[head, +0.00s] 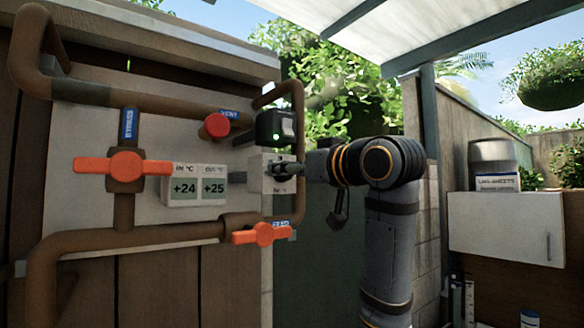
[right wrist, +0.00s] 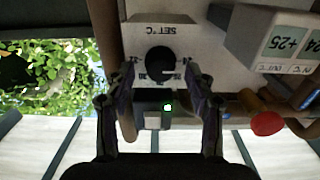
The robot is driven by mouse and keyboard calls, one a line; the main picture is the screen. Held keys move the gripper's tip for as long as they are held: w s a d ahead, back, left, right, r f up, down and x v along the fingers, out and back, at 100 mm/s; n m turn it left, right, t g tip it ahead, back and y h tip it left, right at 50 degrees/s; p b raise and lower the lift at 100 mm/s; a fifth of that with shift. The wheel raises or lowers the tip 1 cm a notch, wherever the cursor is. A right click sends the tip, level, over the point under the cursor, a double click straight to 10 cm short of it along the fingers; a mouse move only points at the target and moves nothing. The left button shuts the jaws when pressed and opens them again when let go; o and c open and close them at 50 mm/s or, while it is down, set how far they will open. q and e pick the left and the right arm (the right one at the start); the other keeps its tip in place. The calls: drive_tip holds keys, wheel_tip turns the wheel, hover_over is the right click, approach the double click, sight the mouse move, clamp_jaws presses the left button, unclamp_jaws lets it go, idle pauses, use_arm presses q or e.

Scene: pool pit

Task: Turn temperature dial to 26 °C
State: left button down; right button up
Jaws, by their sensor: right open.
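The temperature dial (right wrist: 160,61) is a round black knob on a white box (head: 258,186) marked "SET °C", which shows upside down in the right wrist view. Numbers ring the knob, but they are too small to read surely, and I cannot tell where its pointer stands. My right gripper (right wrist: 160,72) is open, with one finger on each side of the knob and a gap showing. In the head view my right gripper (head: 288,170) reaches in from the right and hides the dial. My left gripper is not in view.
A display (head: 196,186) left of the box reads +24 and +25. Brown pipes, orange valve handles (head: 125,167) (head: 262,234) and a red vent knob (head: 217,125) surround it. A black switch box (head: 285,124) with a green light sits just above the dial box. A white cabinet (head: 502,228) stands right.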

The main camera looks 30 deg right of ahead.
drive_tip(key=shift+c, duration=0.7)
drive_tip(key=shift+w+a, duration=0.1)
drive_tip(key=shift+w, duration=0.1)
drive_tip(key=shift+c, duration=1.2)
drive_tip(key=shift+w, duration=0.1)
drive_tip(key=shift+c, duration=1.3)
drive_tip(key=c, duration=0.5)
drive_tip(key=shift+f, duration=0.1)
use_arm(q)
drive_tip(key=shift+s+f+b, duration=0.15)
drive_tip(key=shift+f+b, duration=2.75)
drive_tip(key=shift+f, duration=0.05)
use_arm(e)
drive_tip(key=shift+m, duration=4.3)
